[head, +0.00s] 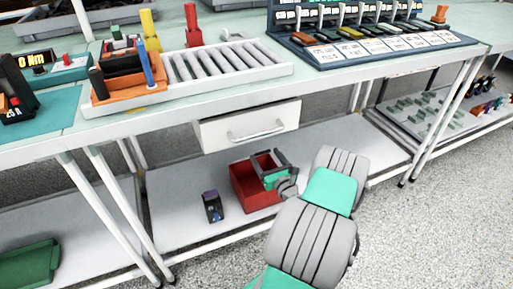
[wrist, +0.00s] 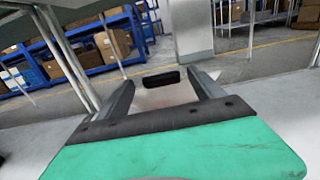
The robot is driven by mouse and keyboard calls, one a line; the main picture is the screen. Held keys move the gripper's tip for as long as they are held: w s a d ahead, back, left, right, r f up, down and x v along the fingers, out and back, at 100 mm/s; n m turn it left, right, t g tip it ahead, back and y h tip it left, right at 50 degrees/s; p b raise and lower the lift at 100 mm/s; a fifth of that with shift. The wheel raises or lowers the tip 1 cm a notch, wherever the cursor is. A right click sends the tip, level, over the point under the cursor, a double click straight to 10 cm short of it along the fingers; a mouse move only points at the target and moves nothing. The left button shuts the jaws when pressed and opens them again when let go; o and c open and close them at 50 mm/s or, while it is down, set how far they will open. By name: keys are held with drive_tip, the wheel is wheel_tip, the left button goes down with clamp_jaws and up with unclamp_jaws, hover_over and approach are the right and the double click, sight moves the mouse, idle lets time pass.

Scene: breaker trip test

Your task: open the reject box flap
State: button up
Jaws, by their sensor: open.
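The red reject box (head: 246,190) stands on the lower shelf under the bench, below a white drawer. My gripper (head: 268,160) is over the right part of the box, with its jaws apart, and hides that part. In the wrist view my gripper (wrist: 160,76) is open, one finger on each side. Between and beyond the fingers shows a short black bar (wrist: 162,78) at the edge of a pale panel (wrist: 168,97), which may be the flap. I cannot tell whether a finger touches it. The flap is not clear in the head view.
A small dark device (head: 212,206) stands on the shelf (head: 180,215) left of the box. The white drawer (head: 248,126) with its handle hangs close above. White table legs (head: 440,125) stand on both sides. A green tray (head: 28,265) lies at lower left.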

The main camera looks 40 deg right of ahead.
drive_tip(key=b+x, duration=0.1)
drive_tip(key=x, duration=0.5)
drive_tip(key=shift+d, duration=0.1)
drive_tip(key=shift+c, duration=0.5)
clamp_jaws()
